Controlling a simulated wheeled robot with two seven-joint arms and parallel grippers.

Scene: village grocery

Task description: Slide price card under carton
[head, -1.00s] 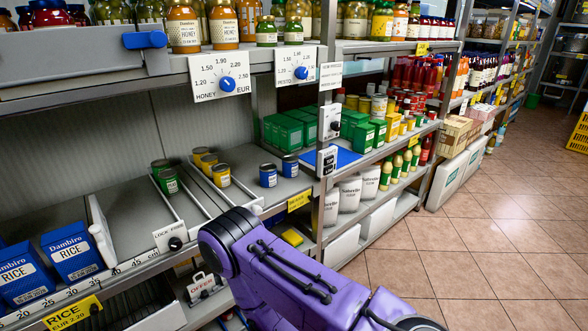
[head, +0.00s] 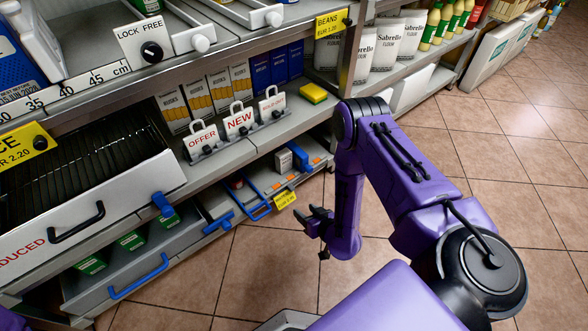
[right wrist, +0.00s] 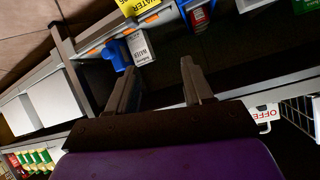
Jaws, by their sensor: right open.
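A small white carton (head: 284,160) stands on the low shelf beside a blue piece, below the OFFER, NEW and third sign. In the right wrist view the white carton (right wrist: 140,47) shows ahead of the fingers, next to a blue part. A yellow price card (head: 285,198) hangs at that shelf's front edge; a yellow card reading WATER (right wrist: 140,6) shows at the top of the wrist view. My right gripper (head: 314,219) is open and empty, in front of the low shelf, apart from card and carton. My left gripper is out of view.
Blue-handled drawers (head: 140,275) and a black-handled REDUCED drawer (head: 85,195) line the left. The tiled floor (head: 500,150) is clear at right.

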